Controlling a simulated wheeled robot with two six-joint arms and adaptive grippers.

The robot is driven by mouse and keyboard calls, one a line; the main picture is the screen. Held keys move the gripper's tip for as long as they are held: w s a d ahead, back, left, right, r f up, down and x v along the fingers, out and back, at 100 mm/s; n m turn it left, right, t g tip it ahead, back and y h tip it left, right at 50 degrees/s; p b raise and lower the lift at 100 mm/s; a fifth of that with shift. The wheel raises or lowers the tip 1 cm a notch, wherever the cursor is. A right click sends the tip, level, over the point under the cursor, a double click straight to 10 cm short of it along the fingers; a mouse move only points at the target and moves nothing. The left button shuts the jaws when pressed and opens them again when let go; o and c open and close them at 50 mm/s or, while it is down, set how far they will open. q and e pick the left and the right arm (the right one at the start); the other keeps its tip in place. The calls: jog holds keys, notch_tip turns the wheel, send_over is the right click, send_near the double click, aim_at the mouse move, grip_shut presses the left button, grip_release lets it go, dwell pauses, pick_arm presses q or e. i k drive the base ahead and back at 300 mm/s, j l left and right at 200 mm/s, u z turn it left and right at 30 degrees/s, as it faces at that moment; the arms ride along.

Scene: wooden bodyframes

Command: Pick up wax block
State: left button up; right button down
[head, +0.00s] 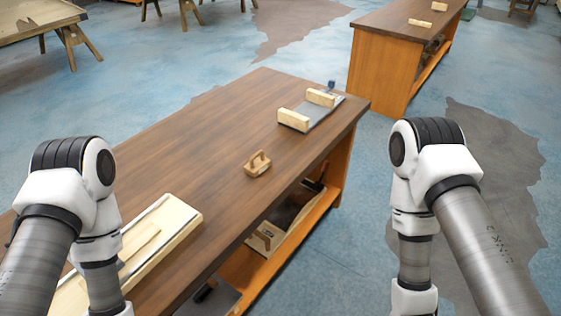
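I cannot tell for certain which object is the wax block. A small dark blue item (331,86) stands at the far end of the wooden workbench (215,120), by a grey plate with two pale wooden blocks, the nearer block (293,120) and the farther block (321,97). A small wooden piece with a handle (257,164) sits alone near the bench's middle. My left arm hangs over the near left of the bench and my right arm is over the floor on the right. Both grippers are below the picture's edge.
A pale wooden board (170,226) lies at the bench's near end. The lower shelf (262,275) holds dark items and another handled piece (267,236). A second bench (380,60) stands behind right, and a work table (35,20) behind left. Blue floor is open between them.

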aim_at(258, 163)
jog(key=u, duration=3.45)
jog(key=z, duration=2.95)
jog(key=l+u, duration=0.1)
jog(key=u, duration=0.65)
jog(key=l+u, duration=0.25)
jog(key=k+l+u, duration=0.1)
jog(key=l+u, duration=0.15)
jog(key=l, duration=0.25)
jog(key=k+l+u, duration=0.1)
jog(key=l+u, duration=0.2)
jog(key=k+l+u, duration=0.25)
jog(key=l+u, duration=0.25)
jog(key=l, duration=0.2)
jog(key=k, duration=0.05)
